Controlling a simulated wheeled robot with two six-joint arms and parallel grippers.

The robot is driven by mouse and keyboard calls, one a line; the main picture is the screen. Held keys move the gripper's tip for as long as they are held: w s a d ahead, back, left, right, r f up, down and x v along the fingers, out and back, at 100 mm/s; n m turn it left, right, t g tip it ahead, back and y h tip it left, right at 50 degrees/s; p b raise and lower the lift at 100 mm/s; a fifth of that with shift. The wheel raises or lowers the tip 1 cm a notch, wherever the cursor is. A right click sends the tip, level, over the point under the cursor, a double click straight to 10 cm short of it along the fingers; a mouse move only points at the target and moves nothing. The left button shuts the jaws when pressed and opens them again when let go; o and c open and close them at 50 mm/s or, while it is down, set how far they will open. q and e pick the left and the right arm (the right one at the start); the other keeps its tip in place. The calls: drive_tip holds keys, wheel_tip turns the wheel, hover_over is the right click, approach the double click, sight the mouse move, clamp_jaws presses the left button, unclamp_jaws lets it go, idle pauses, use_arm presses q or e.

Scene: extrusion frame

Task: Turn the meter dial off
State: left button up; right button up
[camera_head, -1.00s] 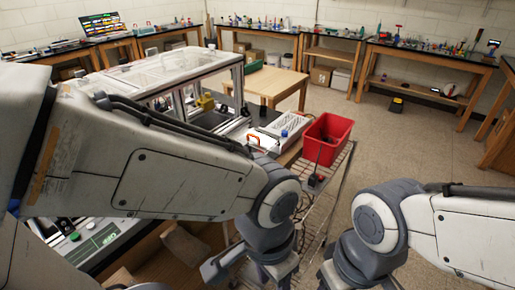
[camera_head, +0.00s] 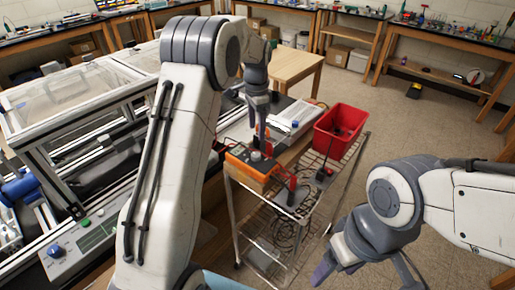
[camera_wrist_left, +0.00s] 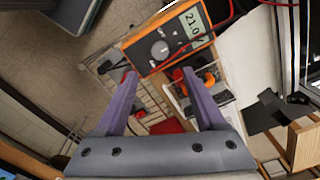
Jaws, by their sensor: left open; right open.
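The orange meter (camera_head: 248,168) sits on the wire cart, with its round dial on its top face. In the left wrist view, the meter (camera_wrist_left: 193,45) shows its grey dial (camera_wrist_left: 160,49) and a lit display (camera_wrist_left: 192,23) reading about 21.0. My left gripper (camera_head: 262,138) points down just above the meter. Its two open fingers (camera_wrist_left: 160,76) appear on either side below the dial in the wrist view, with nothing between them. Contact with the dial cannot be seen. My right gripper (camera_head: 366,274) is open and empty, low at the right, away from the cart.
A red bin (camera_head: 341,128) stands at the cart's far end. Red and black leads (camera_head: 292,190) lie beside the meter. A white-framed machine (camera_head: 75,120) fills the left. A wooden table (camera_head: 297,70) stands behind.

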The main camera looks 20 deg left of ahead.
sight(257, 154)
use_arm(q)
wheel_tip(257, 154, down, 10)
drive_tip(key=p, duration=0.2)
drive_tip(key=shift+f+p, duration=0.15)
drive_tip(key=shift+p, duration=0.2)
clamp_jaws()
